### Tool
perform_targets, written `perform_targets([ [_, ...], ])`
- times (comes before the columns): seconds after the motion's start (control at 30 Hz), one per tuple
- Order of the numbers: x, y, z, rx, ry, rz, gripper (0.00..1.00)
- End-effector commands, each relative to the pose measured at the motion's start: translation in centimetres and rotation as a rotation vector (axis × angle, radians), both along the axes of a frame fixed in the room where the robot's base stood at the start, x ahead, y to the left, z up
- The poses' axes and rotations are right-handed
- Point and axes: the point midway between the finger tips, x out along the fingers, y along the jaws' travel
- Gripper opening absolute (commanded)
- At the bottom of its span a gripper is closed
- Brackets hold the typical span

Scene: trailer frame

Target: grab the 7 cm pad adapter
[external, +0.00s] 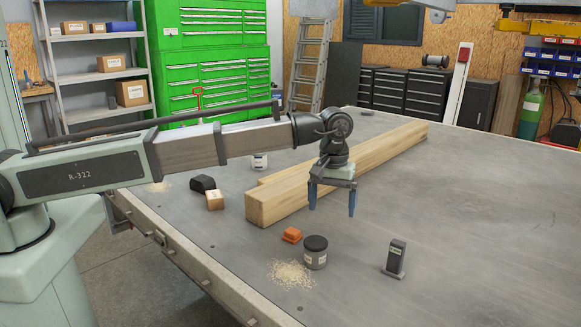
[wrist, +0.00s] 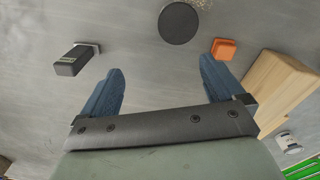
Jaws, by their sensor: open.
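A dark upright block on a flat foot (external: 396,258), with a small label near its top, stands on the table at the front right; it looks most like the pad adapter, but I cannot read the label. It also shows in the wrist view (wrist: 76,61), at upper left, beyond the left finger. My gripper (external: 331,211) points down above the table, open and empty, with blue fingers. The block is to the right of it and nearer the camera in the external view. In the wrist view nothing lies between the fingers (wrist: 160,70).
A dark-lidded jar (external: 316,253) and an orange piece (external: 292,235) stand near my gripper, beside spilled granules (external: 290,273). A long wooden beam (external: 290,200) lies behind. A black lump (external: 203,183), small box (external: 215,200) and white can (external: 260,162) sit farther left. The table's right is clear.

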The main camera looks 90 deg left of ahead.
Motion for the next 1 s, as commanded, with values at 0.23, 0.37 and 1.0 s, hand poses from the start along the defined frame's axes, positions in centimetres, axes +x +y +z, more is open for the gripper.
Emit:
perform_targets([
  [0.23, -2.1, -0.3, -0.2, 0.004, 0.004, -0.448, 0.95],
  [0.37, -2.7, -0.5, -0.3, 0.006, 0.006, -0.686, 0.95],
  [1.0, -3.4, -0.6, -0.3, 0.011, 0.01, -1.857, 0.95],
])
